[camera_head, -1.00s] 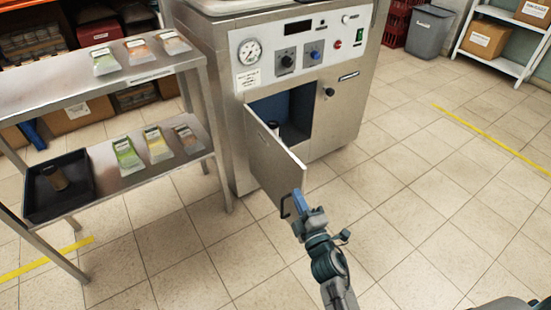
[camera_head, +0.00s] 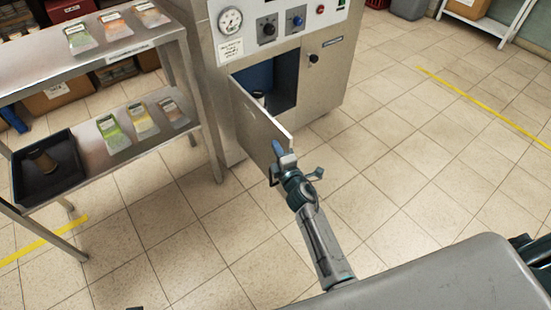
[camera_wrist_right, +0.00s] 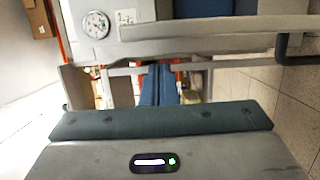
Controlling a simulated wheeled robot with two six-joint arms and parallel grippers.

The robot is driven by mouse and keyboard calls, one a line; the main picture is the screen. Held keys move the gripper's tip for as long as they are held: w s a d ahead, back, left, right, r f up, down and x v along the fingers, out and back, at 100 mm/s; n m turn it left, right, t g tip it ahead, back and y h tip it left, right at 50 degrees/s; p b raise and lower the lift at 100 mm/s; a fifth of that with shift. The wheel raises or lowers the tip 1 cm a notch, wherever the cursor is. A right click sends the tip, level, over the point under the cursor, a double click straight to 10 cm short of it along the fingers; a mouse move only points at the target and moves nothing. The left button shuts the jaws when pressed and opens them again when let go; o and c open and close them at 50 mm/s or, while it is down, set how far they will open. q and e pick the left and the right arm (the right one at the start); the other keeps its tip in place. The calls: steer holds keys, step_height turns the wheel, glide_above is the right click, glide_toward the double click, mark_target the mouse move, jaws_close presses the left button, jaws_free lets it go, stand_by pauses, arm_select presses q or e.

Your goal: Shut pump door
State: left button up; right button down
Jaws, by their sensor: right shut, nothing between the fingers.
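The pump door (camera_head: 255,112) is a grey metal panel hinged at its left on the pump cabinet (camera_head: 318,85). It stands open, swung out, and the blue-lined compartment (camera_head: 283,80) behind it shows. A dark jar-like item (camera_head: 259,97) is partly visible inside. My right gripper (camera_head: 277,149) is shut and empty. Its blue fingers overlap the door's outer face near the lower free edge; contact cannot be told. The fingers (camera_wrist_right: 158,88) also show in the right wrist view, with a dark door handle (camera_wrist_right: 284,46) to their right. My left gripper is not in view.
A metal shelf rack (camera_head: 90,160) with labelled packets and a black tray (camera_head: 72,170) stands left of the pump. A yellow floor line (camera_head: 480,105) runs at the right. Tiled floor in front and right of the cabinet is clear.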

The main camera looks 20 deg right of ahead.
steer(key=shift+w+d+r, duration=0.1)
steer(key=shift+w+d, duration=0.05)
steer(key=shift+d, duration=0.35)
steer(key=shift+w+d, duration=0.15)
steer(key=shift+d, duration=0.3)
steer(key=shift+d, duration=0.1)
